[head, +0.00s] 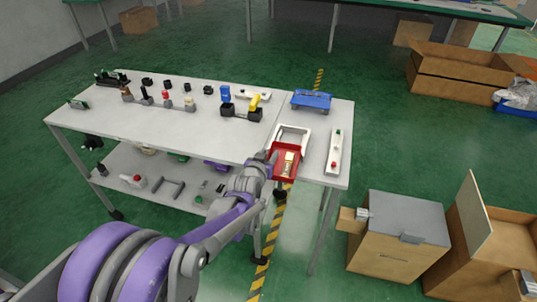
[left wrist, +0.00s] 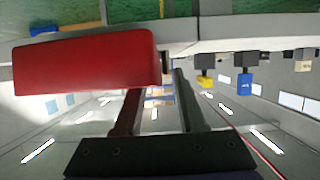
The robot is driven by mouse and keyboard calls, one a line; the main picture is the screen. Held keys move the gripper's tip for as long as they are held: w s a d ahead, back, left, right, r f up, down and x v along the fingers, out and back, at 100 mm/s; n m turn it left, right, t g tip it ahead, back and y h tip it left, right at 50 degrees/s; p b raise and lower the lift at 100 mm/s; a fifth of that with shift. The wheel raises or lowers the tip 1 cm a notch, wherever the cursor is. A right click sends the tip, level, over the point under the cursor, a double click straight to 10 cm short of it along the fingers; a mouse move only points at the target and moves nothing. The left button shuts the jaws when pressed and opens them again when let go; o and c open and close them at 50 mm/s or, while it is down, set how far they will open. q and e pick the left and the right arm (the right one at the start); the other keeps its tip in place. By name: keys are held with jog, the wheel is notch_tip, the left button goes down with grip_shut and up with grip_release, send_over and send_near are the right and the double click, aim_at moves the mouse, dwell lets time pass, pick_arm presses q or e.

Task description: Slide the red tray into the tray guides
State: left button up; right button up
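The red tray (head: 277,172) sits at the front edge of the table, in front of the white tray guides (head: 305,133). A pale and yellow item (head: 290,160) lies in it. I cannot tell whether the tray is between the guide rails. My left gripper (head: 271,160) is at the tray's left side in the head view. In the left wrist view the red tray (left wrist: 85,62) is large at upper left and covers one fingertip. The gripper fingers (left wrist: 160,85) stand apart with a visible gap, and nothing is seen held there. My right gripper is not in view.
A white panel with coloured buttons (head: 335,150) lies right of the guides. A blue tray-like fixture (head: 311,100) is behind them. A black fixture with blue and yellow levers (head: 241,111) stands to the left.

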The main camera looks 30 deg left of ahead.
pick_arm(q)
jog(key=p+v, duration=0.1)
jog(key=v, duration=0.9)
jog(key=shift+s+p, duration=0.3)
jog(key=shift+p, duration=0.05)
jog(key=shift+r, duration=0.1)
